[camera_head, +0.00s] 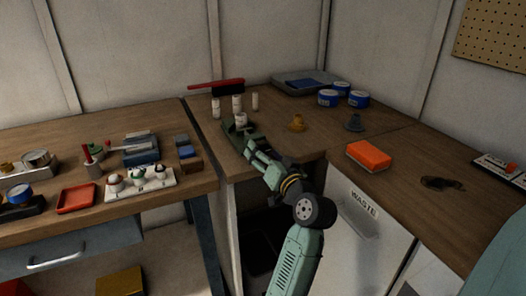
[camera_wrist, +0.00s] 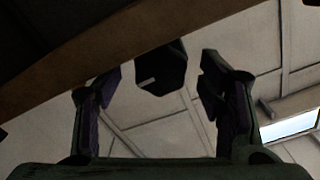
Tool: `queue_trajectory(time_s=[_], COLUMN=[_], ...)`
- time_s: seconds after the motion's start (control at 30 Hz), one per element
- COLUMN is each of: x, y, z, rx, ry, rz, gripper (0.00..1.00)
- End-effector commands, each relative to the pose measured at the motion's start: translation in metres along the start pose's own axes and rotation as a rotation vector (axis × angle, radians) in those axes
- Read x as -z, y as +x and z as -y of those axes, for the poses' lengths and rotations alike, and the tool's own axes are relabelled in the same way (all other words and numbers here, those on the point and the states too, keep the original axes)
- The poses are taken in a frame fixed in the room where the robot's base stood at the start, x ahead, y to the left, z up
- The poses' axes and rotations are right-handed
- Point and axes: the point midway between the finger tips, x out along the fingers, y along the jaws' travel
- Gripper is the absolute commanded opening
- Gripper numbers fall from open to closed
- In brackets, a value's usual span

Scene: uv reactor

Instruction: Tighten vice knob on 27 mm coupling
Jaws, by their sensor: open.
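A dark green vice (camera_head: 230,127) stands near the front edge of the middle bench, with a pale cylindrical piece (camera_head: 240,119) at it, perhaps the coupling. In the wrist view, a dark faceted knob (camera_wrist: 165,72) with a short white mark appears between my fingertips. My gripper (camera_wrist: 158,82) is open, one finger on either side of the knob, with visible gaps between them. In the head view my arm reaches up to the vice; its fingertips cannot be told apart from the vice there. The vice jaws and their hold on the coupling are not clear.
Pale cylinders (camera_head: 215,108) and a red-handled brush (camera_head: 216,86) are behind the vice. The bench edge (camera_wrist: 85,55) crosses the wrist view close by.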

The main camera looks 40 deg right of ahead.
Motion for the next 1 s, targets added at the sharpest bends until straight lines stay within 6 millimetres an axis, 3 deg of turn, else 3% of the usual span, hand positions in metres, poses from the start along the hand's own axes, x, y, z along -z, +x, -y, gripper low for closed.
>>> queue_trajectory(time_s=[0.3, 0.5, 1.0], x=[0.0, 0.0, 0.0], y=[-0.068, -0.096, -0.104], z=[-0.001, 0.0, 0.0], rx=[-0.003, -0.003, 0.0], ry=[-0.002, -0.001, -0.012], rz=[-0.002, -0.001, -0.001], gripper=[0.63, 0.63, 0.63])
